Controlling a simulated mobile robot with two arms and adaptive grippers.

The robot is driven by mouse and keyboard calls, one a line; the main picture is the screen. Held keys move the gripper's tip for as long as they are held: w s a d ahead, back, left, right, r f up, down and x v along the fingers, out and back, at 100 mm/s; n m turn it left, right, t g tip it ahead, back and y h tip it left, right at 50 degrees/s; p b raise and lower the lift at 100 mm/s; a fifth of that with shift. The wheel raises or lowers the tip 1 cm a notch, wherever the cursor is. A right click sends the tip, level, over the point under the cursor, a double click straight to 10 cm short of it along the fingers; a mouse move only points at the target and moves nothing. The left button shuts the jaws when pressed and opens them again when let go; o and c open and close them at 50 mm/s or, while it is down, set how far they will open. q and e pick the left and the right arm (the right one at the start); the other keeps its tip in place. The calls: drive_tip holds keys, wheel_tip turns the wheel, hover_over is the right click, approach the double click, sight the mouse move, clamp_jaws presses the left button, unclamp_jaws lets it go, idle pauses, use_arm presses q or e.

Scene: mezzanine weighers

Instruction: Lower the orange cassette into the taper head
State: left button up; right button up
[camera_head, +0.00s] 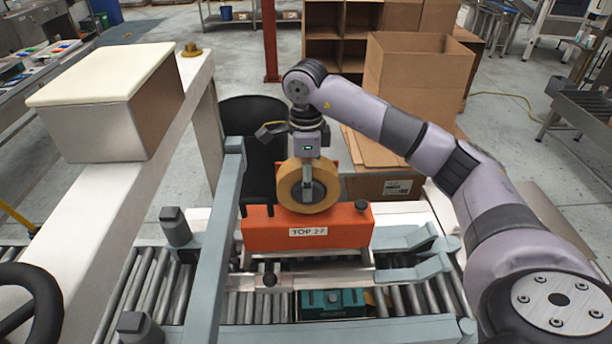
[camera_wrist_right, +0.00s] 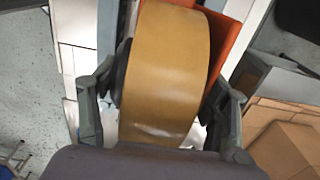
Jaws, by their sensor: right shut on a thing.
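The orange cassette (camera_head: 345,232) is a block with a white label and a large tan tape roll (camera_head: 318,172) on top. My right gripper (camera_head: 307,190) reaches down over the roll and is shut on the cassette at the roll. In the right wrist view the roll (camera_wrist_right: 165,70) fills the space between the fingers (camera_wrist_right: 160,110), with a strip of orange (camera_wrist_right: 234,45) behind it. The cassette looks roughly level over the grey-green taper head (camera_head: 405,272). I cannot tell whether its underside touches the head. My left gripper is out of view.
A roller conveyor (camera_head: 148,285) runs under the head, with a teal unit (camera_head: 331,303) low between the rollers. A grey-green beam (camera_head: 215,250) stands close left of the cassette. A cream-topped box (camera_head: 105,75) is at left, cardboard boxes (camera_head: 418,75) behind.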

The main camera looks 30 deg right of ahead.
drive_tip(key=shift+f, duration=0.35)
drive_tip(key=shift+w+f+b, duration=0.1)
drive_tip(key=shift+f+b, duration=0.9)
drive_tip(key=shift+f, duration=0.25)
drive_tip(key=shift+f+b, duration=0.5)
drive_tip(key=shift+f, duration=0.3)
drive_tip(key=shift+f+b, duration=1.3)
drive_tip(key=shift+f, duration=0.9)
drive_tip(key=shift+f+b, duration=1)
drive_tip(key=shift+f, duration=0.25)
